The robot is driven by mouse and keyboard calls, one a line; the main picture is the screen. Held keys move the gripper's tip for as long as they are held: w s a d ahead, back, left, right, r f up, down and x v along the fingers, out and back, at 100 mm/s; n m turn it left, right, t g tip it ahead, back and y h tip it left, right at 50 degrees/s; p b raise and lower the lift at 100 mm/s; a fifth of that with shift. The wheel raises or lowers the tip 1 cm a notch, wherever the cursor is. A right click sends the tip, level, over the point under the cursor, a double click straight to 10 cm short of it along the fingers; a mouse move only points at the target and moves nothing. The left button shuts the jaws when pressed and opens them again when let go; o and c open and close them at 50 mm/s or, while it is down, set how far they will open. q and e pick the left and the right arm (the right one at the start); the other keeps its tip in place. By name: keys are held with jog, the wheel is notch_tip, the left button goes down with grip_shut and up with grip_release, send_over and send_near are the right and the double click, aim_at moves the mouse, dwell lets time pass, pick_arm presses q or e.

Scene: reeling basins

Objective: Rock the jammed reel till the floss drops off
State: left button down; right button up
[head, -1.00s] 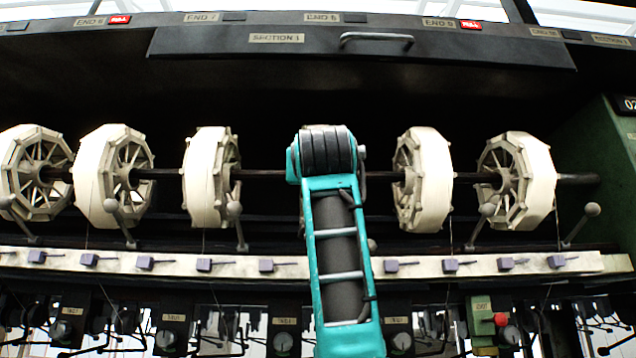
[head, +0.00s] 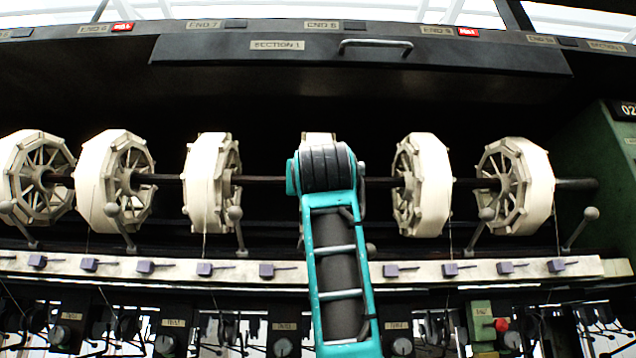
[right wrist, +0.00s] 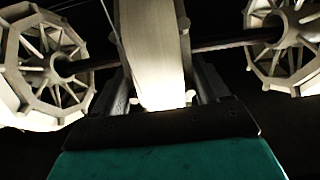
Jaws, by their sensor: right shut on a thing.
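The middle reel (head: 318,138) is mostly hidden behind my right arm in the head view; only its pale top edge shows. In the right wrist view the reel (right wrist: 152,55) stands edge-on, its cream floss band running down between the two dark fingers. My right gripper (right wrist: 160,95) is shut on this reel, a finger at each side. A thin strand shows at the reel's upper left. The floss still lies around the rim. My left gripper is in neither view.
Neighbouring reels (head: 208,185) and (head: 425,185) share the dark shaft (head: 265,181) with the middle one. Ball-ended levers (head: 235,214) stand in front. A pale rail (head: 350,270) with purple clips runs below. A dark hood (head: 360,55) with a handle overhangs.

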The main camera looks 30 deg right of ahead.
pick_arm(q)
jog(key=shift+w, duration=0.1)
pick_arm(e)
jog(key=o, duration=1.2)
jog(key=shift+c, duration=0.4)
jog(key=shift+s+f, duration=0.1)
pick_arm(q)
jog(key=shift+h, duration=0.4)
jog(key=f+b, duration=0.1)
jog(key=b, duration=0.1)
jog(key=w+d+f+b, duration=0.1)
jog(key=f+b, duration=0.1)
jog(key=b, duration=0.1)
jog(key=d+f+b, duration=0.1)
jog(key=b, duration=0.2)
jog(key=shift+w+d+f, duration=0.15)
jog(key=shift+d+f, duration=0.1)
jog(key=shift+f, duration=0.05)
pick_arm(e)
jog(key=v, duration=1.3)
jog(key=shift+r, duration=0.2)
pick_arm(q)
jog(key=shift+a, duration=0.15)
